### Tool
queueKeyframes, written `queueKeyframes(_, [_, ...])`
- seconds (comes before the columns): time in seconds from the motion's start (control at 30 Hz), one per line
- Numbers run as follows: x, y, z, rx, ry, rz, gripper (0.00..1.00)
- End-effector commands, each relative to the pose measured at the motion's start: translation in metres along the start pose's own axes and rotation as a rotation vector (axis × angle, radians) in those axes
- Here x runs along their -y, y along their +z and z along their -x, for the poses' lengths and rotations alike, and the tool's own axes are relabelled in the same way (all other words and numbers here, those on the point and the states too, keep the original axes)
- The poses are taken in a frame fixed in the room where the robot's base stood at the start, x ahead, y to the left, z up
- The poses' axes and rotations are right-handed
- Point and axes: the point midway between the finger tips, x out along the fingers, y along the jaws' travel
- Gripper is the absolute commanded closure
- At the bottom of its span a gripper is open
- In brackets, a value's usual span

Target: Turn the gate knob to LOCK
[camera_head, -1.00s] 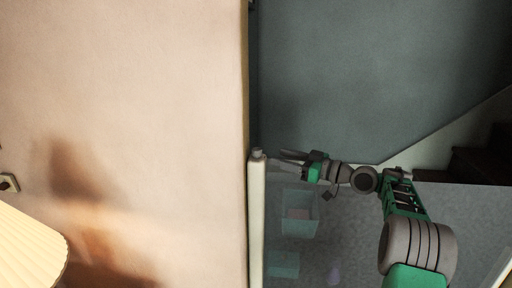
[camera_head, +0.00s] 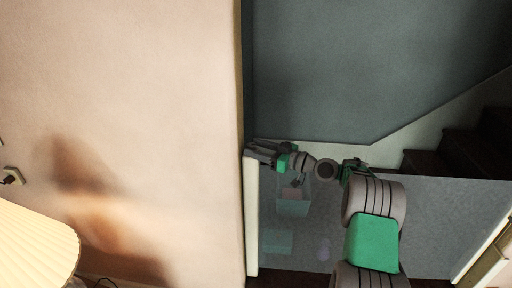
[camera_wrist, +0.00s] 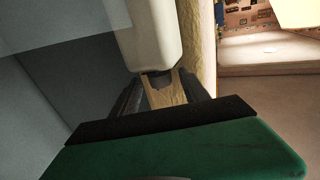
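The gate's pale post (camera_head: 251,215) stands upright beside the wall edge. Its top end and the grey knob there are mostly hidden by my gripper (camera_head: 252,148) in the head view. In the wrist view the post (camera_wrist: 150,35) comes down from the top, with the small dark knob (camera_wrist: 157,74) at its end. My gripper's two dark fingers (camera_wrist: 158,80) stand apart, one on each side of the knob. Whether they press on it is not clear. No LOCK marking can be read.
A translucent grey gate panel (camera_head: 420,220) spans right of the post, with a teal bin (camera_head: 293,207) seen through it. Dark stairs (camera_head: 470,150) rise at right. A pleated lampshade (camera_head: 35,245) is at lower left. The beige wall (camera_head: 120,80) borders the post.

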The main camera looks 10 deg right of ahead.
Motion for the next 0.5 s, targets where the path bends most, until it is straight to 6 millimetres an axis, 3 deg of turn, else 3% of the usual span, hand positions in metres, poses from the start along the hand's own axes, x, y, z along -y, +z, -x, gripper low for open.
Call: queueKeyframes(0.5, [0.0003, -0.0004, -0.0003, 0.000, -0.001, 0.000, 0.90])
